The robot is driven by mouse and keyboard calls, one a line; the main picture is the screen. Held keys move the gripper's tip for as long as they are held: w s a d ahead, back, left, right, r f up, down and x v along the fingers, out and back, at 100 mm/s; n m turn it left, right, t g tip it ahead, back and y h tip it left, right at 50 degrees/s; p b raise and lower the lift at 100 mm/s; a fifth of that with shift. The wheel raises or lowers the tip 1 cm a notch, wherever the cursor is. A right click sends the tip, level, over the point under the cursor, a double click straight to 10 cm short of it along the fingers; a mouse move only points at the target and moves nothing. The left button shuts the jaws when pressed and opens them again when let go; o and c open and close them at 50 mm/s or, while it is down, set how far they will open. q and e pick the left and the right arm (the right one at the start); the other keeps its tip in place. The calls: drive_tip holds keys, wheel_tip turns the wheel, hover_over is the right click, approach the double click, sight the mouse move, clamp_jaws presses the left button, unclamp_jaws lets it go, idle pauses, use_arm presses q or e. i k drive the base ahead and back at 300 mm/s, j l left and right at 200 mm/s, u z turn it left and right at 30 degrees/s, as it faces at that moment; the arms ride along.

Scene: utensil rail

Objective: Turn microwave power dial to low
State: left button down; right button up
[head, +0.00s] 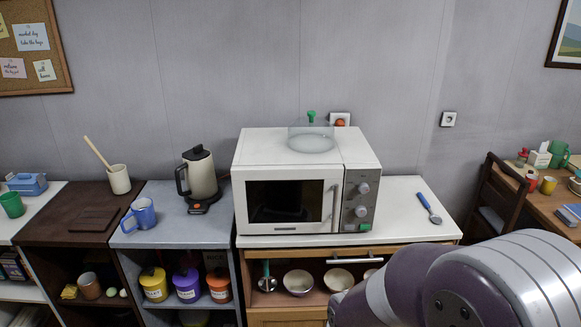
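The white microwave (283,220) stands on the white-topped counter, its door shut. Its grey control panel (348,213) on the right of the front carries two round pale dials, an upper dial (363,188) and a lower dial (360,212). Their markings are too small to read, so I cannot tell which sets power or where either points. A small green button sits below them. Neither of my grippers is in view. One of my arms crosses the bottom right corner, its gripper end out of sight.
A clear dome with a green knob (311,116) sits on the microwave. A blue-handled spoon (428,206) lies right of the microwave on otherwise clear counter. A chair (497,195) stands farther right.

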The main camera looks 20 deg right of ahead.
sight(363, 188)
drive_tip(key=l+z, duration=0.35)
drive_tip(key=i+l+z, duration=0.1)
drive_tip(key=l+z, duration=0.2)
drive_tip(key=l, duration=0.25)
drive_tip(key=i+l+z, duration=0.1)
drive_tip(key=l+z, duration=0.25)
